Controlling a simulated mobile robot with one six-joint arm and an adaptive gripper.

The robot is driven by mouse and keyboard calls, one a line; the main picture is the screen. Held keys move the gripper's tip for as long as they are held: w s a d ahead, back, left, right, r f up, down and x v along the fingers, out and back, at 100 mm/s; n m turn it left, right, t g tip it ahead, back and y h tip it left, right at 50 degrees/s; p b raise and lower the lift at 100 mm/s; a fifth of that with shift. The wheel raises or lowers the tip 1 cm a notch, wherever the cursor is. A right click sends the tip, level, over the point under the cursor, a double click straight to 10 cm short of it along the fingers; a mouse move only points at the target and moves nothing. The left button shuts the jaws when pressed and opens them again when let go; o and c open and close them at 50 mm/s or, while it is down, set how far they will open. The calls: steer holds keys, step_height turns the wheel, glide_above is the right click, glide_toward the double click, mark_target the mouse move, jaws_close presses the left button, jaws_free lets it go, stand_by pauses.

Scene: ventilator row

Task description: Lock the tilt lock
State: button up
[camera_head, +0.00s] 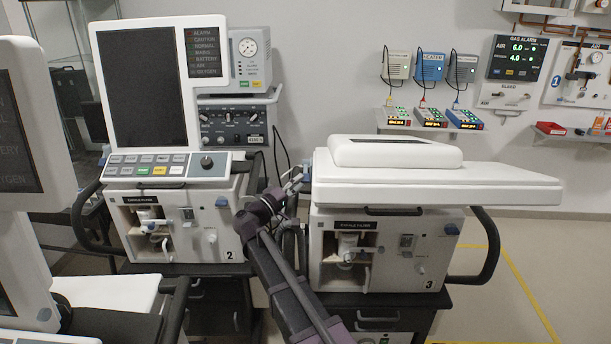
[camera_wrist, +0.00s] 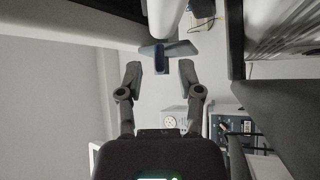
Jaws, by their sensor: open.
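Ventilator 3 (camera_head: 385,255) stands at the centre right with its white display (camera_head: 440,180) lying nearly flat on top. In the wrist view, a blue-grey T-shaped lever (camera_wrist: 179,50), apparently the tilt lock, shows just beyond the fingertips of my gripper (camera_wrist: 160,70). The fingers are open, one on either side of the lever's stem, and no contact is clear. In the head view my gripper (camera_head: 297,184) is at the left edge of the flat display, between ventilators 2 and 3. The lever cannot be made out clearly there.
Ventilator 2 (camera_head: 175,225) stands close on the left with its screen (camera_head: 142,88) upright. Another white display (camera_head: 35,125) fills the left edge. A black side handle (camera_head: 488,250) sticks out right of ventilator 3. Open floor (camera_head: 575,265) lies at the right.

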mark_target(306, 176)
steer(key=shift+x, duration=1.5)
jaws_close()
